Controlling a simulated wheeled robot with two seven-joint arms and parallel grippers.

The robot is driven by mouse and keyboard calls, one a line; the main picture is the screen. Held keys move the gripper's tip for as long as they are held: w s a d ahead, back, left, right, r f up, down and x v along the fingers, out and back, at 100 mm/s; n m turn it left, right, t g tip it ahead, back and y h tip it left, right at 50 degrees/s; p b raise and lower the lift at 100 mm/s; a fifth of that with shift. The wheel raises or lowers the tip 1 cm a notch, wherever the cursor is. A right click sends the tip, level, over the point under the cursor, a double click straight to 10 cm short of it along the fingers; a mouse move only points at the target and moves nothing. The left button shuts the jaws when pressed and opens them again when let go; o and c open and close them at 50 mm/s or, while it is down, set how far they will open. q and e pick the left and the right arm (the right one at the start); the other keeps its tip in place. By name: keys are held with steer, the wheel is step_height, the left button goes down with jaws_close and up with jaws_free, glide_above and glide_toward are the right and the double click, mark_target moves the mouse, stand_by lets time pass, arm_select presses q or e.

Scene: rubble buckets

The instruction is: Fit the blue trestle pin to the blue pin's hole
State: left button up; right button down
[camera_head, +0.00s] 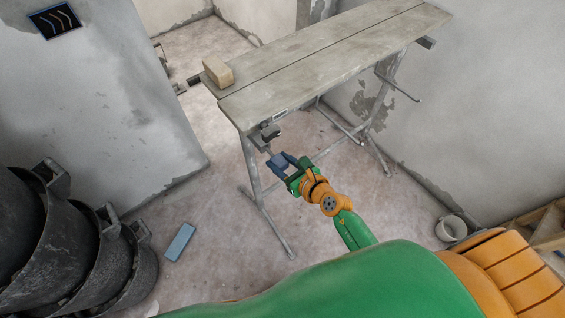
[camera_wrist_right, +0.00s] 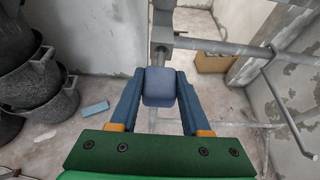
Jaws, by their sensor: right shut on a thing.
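My right gripper (camera_head: 281,163) is shut on the blue trestle pin (camera_head: 277,160), just below the near end of the trestle table. In the right wrist view the pin (camera_wrist_right: 159,88) shows as a blue block between the two blue fingertips (camera_wrist_right: 160,86). Its far end points toward the grey metal fitting (camera_wrist_right: 161,36) on the trestle frame. In the head view a dark fitting (camera_head: 270,132) sits under the tabletop edge, close above the pin. I cannot make out the hole, or whether the pin touches the fitting. My left gripper is not in view.
The plank tabletop (camera_head: 320,55) carries a tan block (camera_head: 217,72). The trestle leg (camera_head: 252,165) stands left of my gripper. Stacked black buckets (camera_head: 85,245) stand at the left, a blue slab (camera_head: 180,242) lies on the floor, and a pale bucket (camera_head: 451,229) stands at the right.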

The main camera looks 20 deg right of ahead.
mark_target(272, 154)
steer(key=shift+w+a, duration=0.3)
steer(key=shift+w, duration=0.5)
steer(key=shift+p, duration=0.3)
stand_by(0.4)
steer(key=shift+w, duration=0.15)
steer(key=shift+w+a, duration=0.2)
steer(key=shift+w, duration=0.3)
steer(key=shift+w+a, duration=0.15)
steer(key=shift+w, duration=0.3)
steer(key=shift+c, duration=1.4)
jaws_free()
